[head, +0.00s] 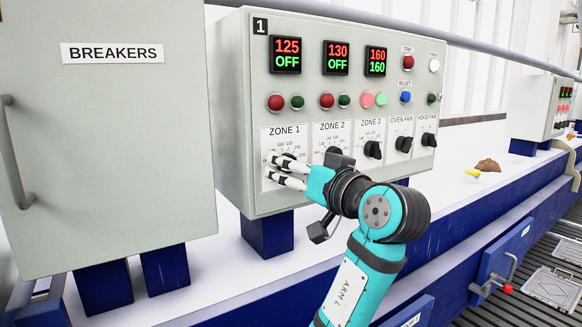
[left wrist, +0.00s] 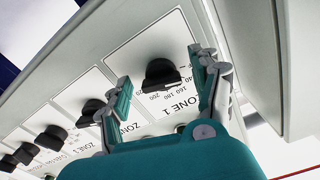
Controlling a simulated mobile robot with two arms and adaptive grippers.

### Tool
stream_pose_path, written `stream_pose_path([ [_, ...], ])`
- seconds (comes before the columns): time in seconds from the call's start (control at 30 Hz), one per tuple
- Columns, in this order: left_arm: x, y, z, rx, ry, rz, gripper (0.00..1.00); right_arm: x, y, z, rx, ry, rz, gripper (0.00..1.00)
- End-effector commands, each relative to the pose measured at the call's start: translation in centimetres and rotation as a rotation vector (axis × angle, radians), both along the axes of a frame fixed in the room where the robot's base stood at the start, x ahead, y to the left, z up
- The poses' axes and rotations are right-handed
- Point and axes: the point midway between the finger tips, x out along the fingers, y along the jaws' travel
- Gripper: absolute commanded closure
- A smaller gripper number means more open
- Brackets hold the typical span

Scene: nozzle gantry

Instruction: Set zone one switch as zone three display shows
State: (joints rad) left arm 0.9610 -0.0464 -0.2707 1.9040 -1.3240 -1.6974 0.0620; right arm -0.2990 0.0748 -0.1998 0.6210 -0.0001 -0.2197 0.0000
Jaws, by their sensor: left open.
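The zone 1 switch is a black knob on a white dial plate (head: 283,133), mostly hidden behind my left gripper in the head view. In the left wrist view the zone 1 knob (left wrist: 161,74) lies between the finger ends of my left gripper (left wrist: 163,70), with gaps on both sides. My left gripper (head: 270,167) is open at the panel face. The knob's setting cannot be read; dial numbers 160, 180 and 200 show beside it. The zone 3 display (head: 376,61) shows red 160 over green 160. The zone 1 display (head: 286,55) shows red 125 over green OFF.
The zone 2 knob (head: 333,155), zone 3 knob (head: 373,149) and two fan knobs sit to the right on the panel. The zone 2 display (head: 336,58) shows 130 over OFF. Several buttons run above the dials. A breakers cabinet (head: 110,150) stands at left.

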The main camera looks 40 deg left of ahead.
Motion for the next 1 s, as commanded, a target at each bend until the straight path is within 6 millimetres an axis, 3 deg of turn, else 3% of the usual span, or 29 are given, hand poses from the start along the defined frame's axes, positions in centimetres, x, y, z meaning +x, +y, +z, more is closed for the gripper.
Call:
stream_pose_path([
  [0.13,0.01,0.01,-0.01,0.000,0.000,0.000,0.37,-0.10,-0.53,-0.01,-0.007,0.002,0.001,0.60],
  [0.57,0.02,0.05,-0.01,0.000,0.000,0.000,0.92,-0.18,-0.90,-0.01,-0.011,0.004,0.002,0.60],
  [1.0,0.00,0.06,0.03,0.041,0.103,-0.001,0.92,-0.19,0.03,0.01,0.000,0.003,-0.001,0.60],
])
